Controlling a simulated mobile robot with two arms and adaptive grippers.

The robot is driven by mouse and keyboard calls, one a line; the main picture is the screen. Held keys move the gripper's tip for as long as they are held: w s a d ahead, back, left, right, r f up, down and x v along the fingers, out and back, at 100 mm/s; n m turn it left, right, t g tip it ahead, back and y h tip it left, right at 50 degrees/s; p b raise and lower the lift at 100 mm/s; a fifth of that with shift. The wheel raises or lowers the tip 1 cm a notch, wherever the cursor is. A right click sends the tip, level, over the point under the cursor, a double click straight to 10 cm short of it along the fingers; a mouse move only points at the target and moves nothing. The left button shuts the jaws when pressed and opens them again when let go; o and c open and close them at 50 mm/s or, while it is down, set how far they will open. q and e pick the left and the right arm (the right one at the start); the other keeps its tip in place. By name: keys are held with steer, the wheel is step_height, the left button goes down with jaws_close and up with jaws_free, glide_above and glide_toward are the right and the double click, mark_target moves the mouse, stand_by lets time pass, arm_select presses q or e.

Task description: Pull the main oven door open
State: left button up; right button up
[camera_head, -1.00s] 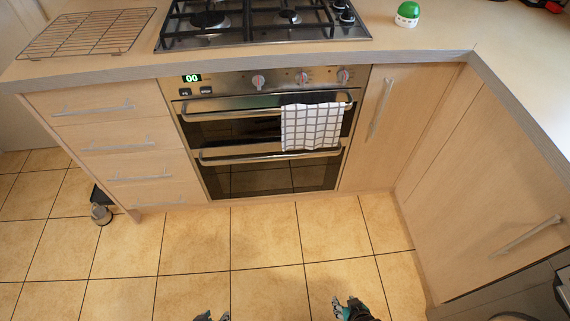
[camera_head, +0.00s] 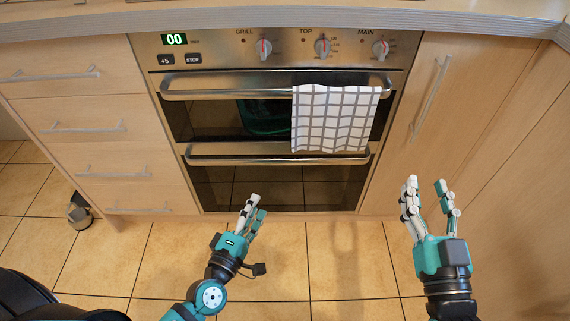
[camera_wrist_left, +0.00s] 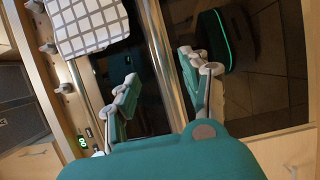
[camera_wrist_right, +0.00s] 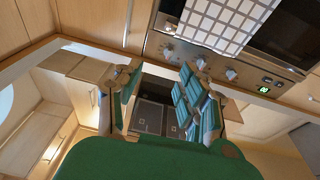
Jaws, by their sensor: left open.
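The oven (camera_head: 210,52) is built into the cabinets and has two dark glass doors, both shut. The upper door's metal handle (camera_head: 225,92) has a checked towel over it. The lower door (camera_head: 275,185) sits under "MAIN" and "TOP" knobs and has its own metal handle (camera_head: 240,160). My left gripper (camera_head: 257,205) is open and empty, below and in front of the lower handle; in the left wrist view that handle (camera_wrist_left: 166,55) shows between its fingers, apart from them. My right gripper (camera_head: 426,186) is open and empty, to the right of the oven.
The checked towel (camera_head: 335,118) hangs down to just above the lower handle. Drawers (camera_head: 100,128) are left of the oven and a cabinet door (camera_head: 440,130) is right of it. The tiled floor (camera_head: 190,245) in front is clear. The worktop edge (camera_head: 280,18) runs above.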

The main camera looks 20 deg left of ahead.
mark_target(280, 163)
arm_select(q)
steer(key=w, duration=0.5)
steer(key=w+d, duration=0.1)
steer(key=w, duration=0.9)
steer(key=shift+d+b, duration=0.35)
steer(key=shift+b, duration=0.05)
steer(key=shift+w+d, duration=0.1)
steer(key=shift+w, duration=0.55)
arm_select(e)
steer(key=shift+s+a+r+t+y, duration=0.1)
steer(key=shift+s+r+t+y, duration=0.1)
steer(key=shift+r+t, duration=0.35)
steer(key=shift+s+r+t+y, duration=0.15)
steer(key=shift+r+t+y, duration=0.1)
steer(key=shift+r, duration=0.5)
steer(key=shift+s+a+r+t+y, duration=0.1)
steer(key=shift+s+r+t+y, duration=0.1)
steer(key=shift+r+t, duration=0.35)
arm_select(q)
steer(key=shift+c, duration=0.4)
arm_select(e)
steer(key=shift+r, duration=0.1)
arm_select(q)
jaws_close()
